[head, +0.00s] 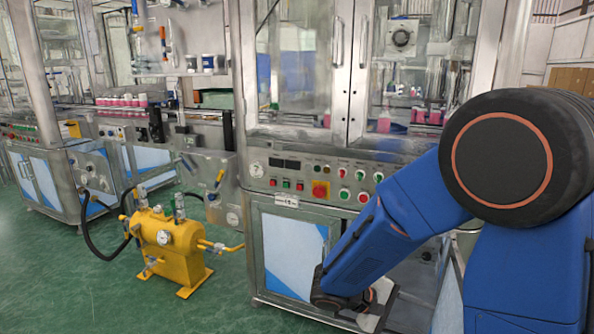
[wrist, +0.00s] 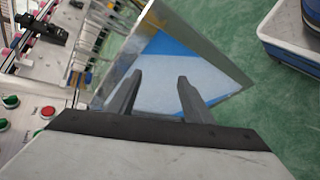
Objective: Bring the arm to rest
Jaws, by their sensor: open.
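My gripper (wrist: 153,90) shows in the wrist view with its two fingers apart and nothing between them. Behind the fingers is the blue and white lower door panel (wrist: 185,82) of the crimping machine, and the green floor. In the head view my blue arm reaches down from the right in front of the machine's lower front. The gripper's fingers cannot be made out clearly there. The machine's control panel (head: 312,180), with red and green buttons, is above and left of the arm's lower end.
A yellow tank (head: 170,245) with gauges and a black hose stands on the floor at left. The machine's lower cabinet door (head: 290,250) is close to my arm. A blue and white base (wrist: 290,40) shows at the wrist view's upper right. Green floor (head: 60,290) is free at front left.

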